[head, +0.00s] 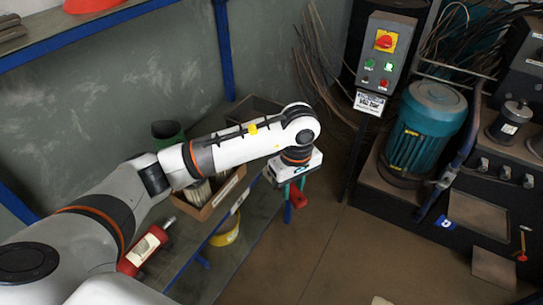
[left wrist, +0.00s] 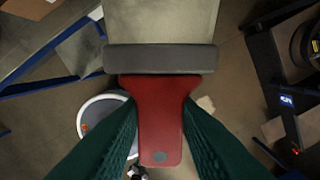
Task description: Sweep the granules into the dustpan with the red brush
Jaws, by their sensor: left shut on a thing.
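My left gripper (head: 297,186) hangs over the floor in the head view, beyond the end of the bench. It is shut on the red brush (head: 299,198), of which only a small red part shows there. In the left wrist view the red handle (left wrist: 160,125) lies between the dark green fingers. A dark grey bar (left wrist: 160,58) crosses its end, and a pale flat part, probably the bristles, extends past the bar to the top edge. I cannot make out granules or a dustpan. My right gripper is not in view.
A bench (head: 260,205) with a box (head: 215,199), a red bottle (head: 143,250) and a green container (head: 168,131) stands left. A yellow bucket (head: 226,232) is beneath. A teal motor machine (head: 425,130) and control post (head: 385,58) stand right. The floor between is mostly clear.

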